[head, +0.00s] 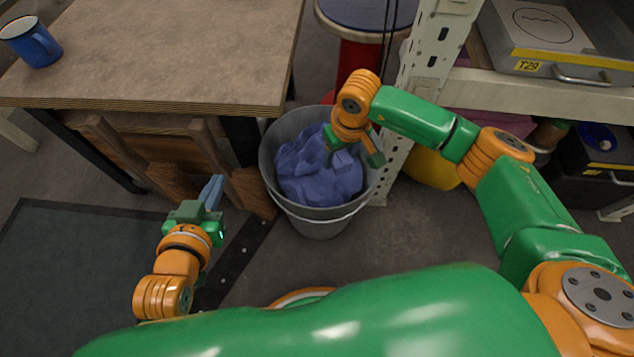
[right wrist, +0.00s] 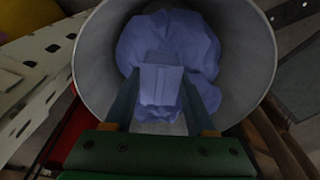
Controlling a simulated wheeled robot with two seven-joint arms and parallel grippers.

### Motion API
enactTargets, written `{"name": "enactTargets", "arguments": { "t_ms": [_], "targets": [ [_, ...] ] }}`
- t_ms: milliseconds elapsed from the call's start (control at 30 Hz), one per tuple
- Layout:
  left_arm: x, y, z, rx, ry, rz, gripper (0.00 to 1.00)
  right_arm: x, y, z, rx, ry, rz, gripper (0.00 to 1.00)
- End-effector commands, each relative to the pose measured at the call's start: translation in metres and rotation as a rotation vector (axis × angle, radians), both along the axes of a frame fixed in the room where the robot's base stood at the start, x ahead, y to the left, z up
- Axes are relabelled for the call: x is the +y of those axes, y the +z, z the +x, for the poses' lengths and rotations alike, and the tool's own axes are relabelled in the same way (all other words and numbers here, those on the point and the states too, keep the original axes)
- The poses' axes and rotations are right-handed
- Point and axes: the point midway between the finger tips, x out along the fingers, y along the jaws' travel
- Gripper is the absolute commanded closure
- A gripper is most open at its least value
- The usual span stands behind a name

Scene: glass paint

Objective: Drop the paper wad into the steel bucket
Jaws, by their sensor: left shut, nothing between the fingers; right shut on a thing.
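The steel bucket (head: 318,225) stands on the floor beside the wooden table; it also shows in the right wrist view (right wrist: 247,60). A crumpled blue mass, which looks like the paper wad (head: 305,175), is inside the bucket's rim. My right gripper (head: 350,155) points down over the bucket's mouth. In the right wrist view its fingers are shut on a blue, flatter-faced part (right wrist: 161,85) in front of the larger crumple. I cannot tell whether this part is separate from the larger mass. My left gripper (head: 213,190) is shut and empty, left of the bucket.
The wooden table (head: 170,50) with a blue mug (head: 32,42) is at the upper left. A white perforated rack post (head: 422,75) rises close to the bucket's right. A red stool with a dark blue seat (head: 365,12) stands behind.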

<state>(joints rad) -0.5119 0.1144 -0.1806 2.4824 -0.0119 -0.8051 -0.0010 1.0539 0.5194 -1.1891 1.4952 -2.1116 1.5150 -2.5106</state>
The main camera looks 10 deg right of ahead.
Motion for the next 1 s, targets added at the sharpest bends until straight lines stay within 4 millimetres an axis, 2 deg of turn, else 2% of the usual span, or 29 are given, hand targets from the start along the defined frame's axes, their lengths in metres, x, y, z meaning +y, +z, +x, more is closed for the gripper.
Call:
{"name": "enactTargets", "arguments": {
  "t_ms": [100, 133, 233, 267, 533, 667, 767, 900, 1000],
  "targets": [
    [0.000, 0.000, 0.000, 0.001, 0.000, 0.000, 1.00, 0.000, 0.000, 0.000, 0.000, 0.000, 0.000, 0.96],
    [0.000, 0.000, 0.000, 0.001, 0.000, 0.000, 1.00, 0.000, 0.000, 0.000, 0.000, 0.000, 0.000, 0.39],
    [0.000, 0.000, 0.000, 0.002, 0.000, 0.000, 1.00, 0.000, 0.000, 0.000, 0.000, 0.000, 0.000, 0.12],
    [0.000, 0.000, 0.000, 0.002, 0.000, 0.000, 1.00, 0.000, 0.000, 0.000, 0.000, 0.000, 0.000, 0.09],
    [0.000, -0.001, 0.000, 0.006, 0.000, 0.001, 1.00, 0.000, 0.001, 0.000, 0.000, 0.000, 0.000, 0.09],
    [0.004, -0.013, -0.008, 0.083, 0.006, 0.016, 1.00, 0.000, 0.008, 0.000, -0.001, 0.000, -0.001, 0.09],
    [0.010, -0.034, -0.025, 0.225, 0.016, 0.044, 1.00, -0.001, 0.020, -0.002, -0.003, 0.001, 0.001, 0.09],
    [0.021, -0.065, -0.062, 0.462, 0.032, 0.086, 1.00, -0.001, 0.037, -0.004, -0.003, 0.000, 0.001, 0.09],
    [0.029, -0.081, -0.088, 0.610, 0.040, 0.111, 1.00, -0.002, 0.047, -0.006, -0.002, 0.001, -0.001, 0.09]
  ]
}}
